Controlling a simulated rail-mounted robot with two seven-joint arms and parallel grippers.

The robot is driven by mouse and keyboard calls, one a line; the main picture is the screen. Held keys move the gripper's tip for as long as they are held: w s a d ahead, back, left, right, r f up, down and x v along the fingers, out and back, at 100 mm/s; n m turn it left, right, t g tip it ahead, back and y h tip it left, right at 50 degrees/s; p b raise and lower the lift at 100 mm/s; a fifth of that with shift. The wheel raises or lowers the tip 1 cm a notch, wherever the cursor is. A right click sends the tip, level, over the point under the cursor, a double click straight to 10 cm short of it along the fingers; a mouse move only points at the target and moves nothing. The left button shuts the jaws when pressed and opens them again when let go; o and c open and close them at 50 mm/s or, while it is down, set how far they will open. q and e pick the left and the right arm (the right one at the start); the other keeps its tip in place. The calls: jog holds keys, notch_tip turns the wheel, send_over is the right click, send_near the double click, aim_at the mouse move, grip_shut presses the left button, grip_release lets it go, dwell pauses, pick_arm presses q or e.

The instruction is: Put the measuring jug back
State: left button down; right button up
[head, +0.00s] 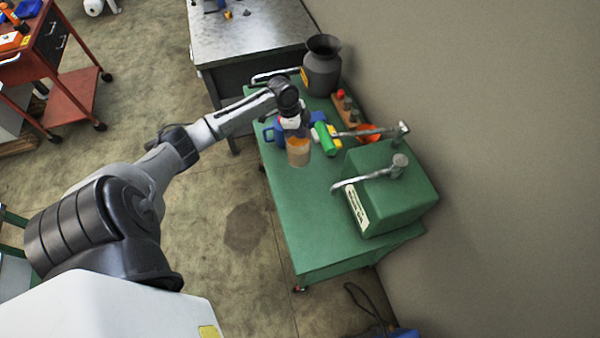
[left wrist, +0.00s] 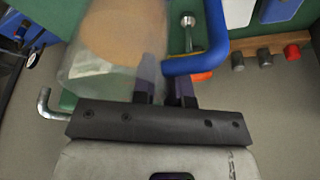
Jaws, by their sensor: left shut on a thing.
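The measuring jug (head: 298,152) is clear with orange-brown contents. In the head view it is below my left gripper (head: 293,122), over the green table; I cannot tell whether its base touches the top. In the left wrist view the jug (left wrist: 113,45) fills the upper left, cut off by the frame, with a thick blue handle (left wrist: 218,40) on its right. My left gripper (left wrist: 165,88) is shut on the jug at the handle side; the exact contact is partly hidden. My right gripper is in neither view.
The green table (head: 300,220) also bears a green box machine (head: 400,195) with metal levers, a dark can (head: 321,68), a green cylinder (head: 326,138) and a wooden rack (left wrist: 262,46) with knobs. The front left tabletop is clear. A wall stands along the right.

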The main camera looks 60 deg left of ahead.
aim_at(299, 143)
pick_arm(q)
jog(key=shift+m, duration=0.4)
jog(key=f, duration=0.6)
jog(key=shift+s+f, duration=0.35)
jog(key=shift+f, duration=1.7)
jog(key=shift+f, duration=0.1)
jog(key=c, duration=1.6)
grip_release()
jog(key=shift+f+b, duration=0.1)
jog(key=shift+b, duration=0.2)
jog(key=o, duration=0.5)
jog(key=shift+c, duration=0.2)
